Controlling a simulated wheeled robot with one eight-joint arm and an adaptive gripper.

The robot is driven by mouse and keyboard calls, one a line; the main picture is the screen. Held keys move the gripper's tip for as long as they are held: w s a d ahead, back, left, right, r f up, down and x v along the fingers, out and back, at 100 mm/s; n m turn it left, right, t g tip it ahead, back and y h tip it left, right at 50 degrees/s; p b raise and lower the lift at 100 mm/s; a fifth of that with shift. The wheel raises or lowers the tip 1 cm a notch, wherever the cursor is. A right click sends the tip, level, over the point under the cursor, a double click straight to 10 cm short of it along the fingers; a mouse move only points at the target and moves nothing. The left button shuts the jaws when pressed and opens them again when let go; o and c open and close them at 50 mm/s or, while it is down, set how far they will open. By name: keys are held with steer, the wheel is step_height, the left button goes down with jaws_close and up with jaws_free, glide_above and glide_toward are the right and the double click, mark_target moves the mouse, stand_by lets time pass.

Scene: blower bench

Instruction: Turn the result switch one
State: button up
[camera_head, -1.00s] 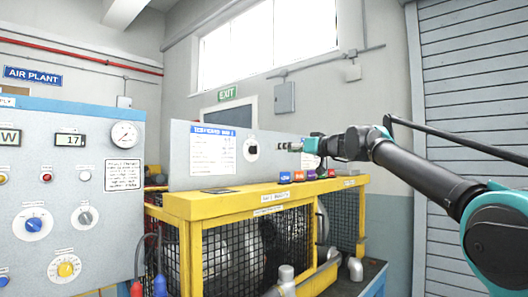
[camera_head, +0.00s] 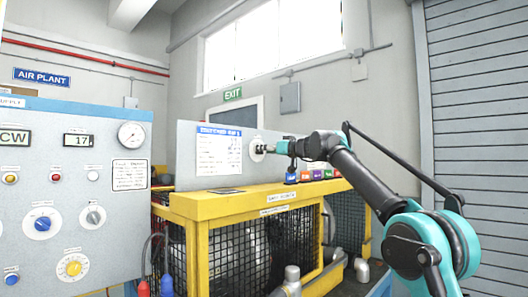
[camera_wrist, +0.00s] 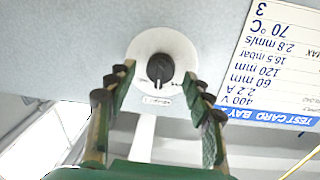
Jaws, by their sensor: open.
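The result switch is a black knob (camera_wrist: 160,68) on a round white plate (camera_wrist: 146,47), mounted on an upright grey panel. A small label sits under the knob in the wrist view. In the head view the white plate (camera_head: 256,156) is partly covered by my gripper (camera_head: 264,149). In the wrist view my gripper (camera_wrist: 156,82) is open and empty, with its two fingertips on either side of the knob, slightly low of its middle in the picture. I cannot tell whether the fingers touch the plate.
A test card (camera_wrist: 283,65) is beside the switch on the panel. Below is a yellow-framed mesh guard (camera_head: 195,207) with several coloured blocks (camera_head: 306,176) on top. A control panel (camera_head: 110,225) with knobs and a gauge stands at left.

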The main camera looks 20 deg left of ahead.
steer(key=shift+w+a, duration=0.2)
steer(key=shift+a, duration=0.25)
steer(key=shift+c, duration=0.4)
steer(key=c, duration=1.1)
steer(key=shift+d+m+g, duration=0.1)
steer(key=shift+m+g, duration=0.3)
steer(key=shift+m, duration=3.9)
